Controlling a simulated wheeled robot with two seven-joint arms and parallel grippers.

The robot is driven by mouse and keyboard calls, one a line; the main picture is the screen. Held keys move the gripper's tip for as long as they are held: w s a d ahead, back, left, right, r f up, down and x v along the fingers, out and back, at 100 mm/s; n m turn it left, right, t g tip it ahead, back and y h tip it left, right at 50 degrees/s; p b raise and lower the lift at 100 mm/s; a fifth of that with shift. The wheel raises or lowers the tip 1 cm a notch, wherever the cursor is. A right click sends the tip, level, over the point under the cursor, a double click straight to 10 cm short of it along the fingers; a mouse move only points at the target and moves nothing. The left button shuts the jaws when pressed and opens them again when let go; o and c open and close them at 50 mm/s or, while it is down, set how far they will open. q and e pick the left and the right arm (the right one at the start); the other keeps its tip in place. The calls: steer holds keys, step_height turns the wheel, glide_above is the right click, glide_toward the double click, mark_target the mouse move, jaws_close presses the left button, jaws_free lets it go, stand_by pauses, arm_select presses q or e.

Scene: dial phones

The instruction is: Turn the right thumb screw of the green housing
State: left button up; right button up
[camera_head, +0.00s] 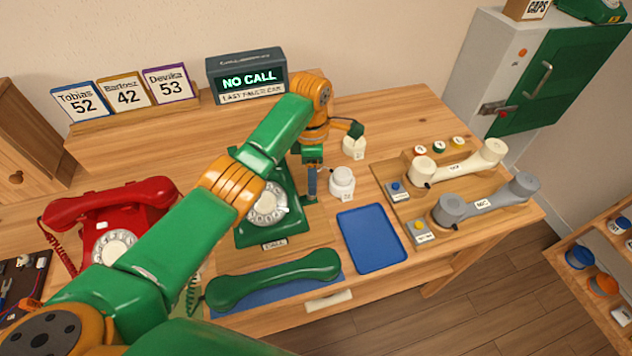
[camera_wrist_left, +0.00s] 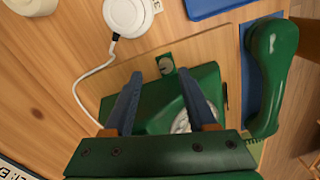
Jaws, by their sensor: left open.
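The green housing (camera_head: 262,229) of the dial phone stands on a wooden board at the middle of the table, its pale dial facing front. It also shows in the left wrist view (camera_wrist_left: 207,78), partly behind my fingers. A small grey slotted screw head (camera_wrist_left: 166,64) on a green tab lies beside the housing, just beyond my fingertips. I cannot make it out in the head view, where my gripper is in the way. My left gripper (camera_head: 312,190) points down at the housing's right side. In the left wrist view its fingers (camera_wrist_left: 159,78) are apart with nothing between them.
The green handset (camera_head: 275,279) lies in front on a blue mat. A blue tray (camera_head: 372,240) and a white round jar-like thing (camera_head: 342,182) are to the right. A white cable (camera_wrist_left: 84,82) runs near the housing. A red phone (camera_head: 112,221) stands left, handsets on a board right.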

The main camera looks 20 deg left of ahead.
arm_select(q)
steer(key=f, duration=0.1)
steer(key=s+f, duration=0.1)
steer(key=f, duration=0.1)
steer(key=shift+s+f, duration=0.2)
steer(key=shift+s, duration=0.15)
steer(key=shift+w+f, duration=0.25)
steer(key=shift+f, duration=0.05)
steer(key=shift+w+f, duration=0.1)
steer(key=shift+w, duration=0.1)
steer(key=shift+s, duration=0.2)
steer(key=c, duration=0.7)
jaws_close()
arm_select(e)
steer(key=shift+s+f, duration=0.2)
steer(key=shift+s, duration=0.45)
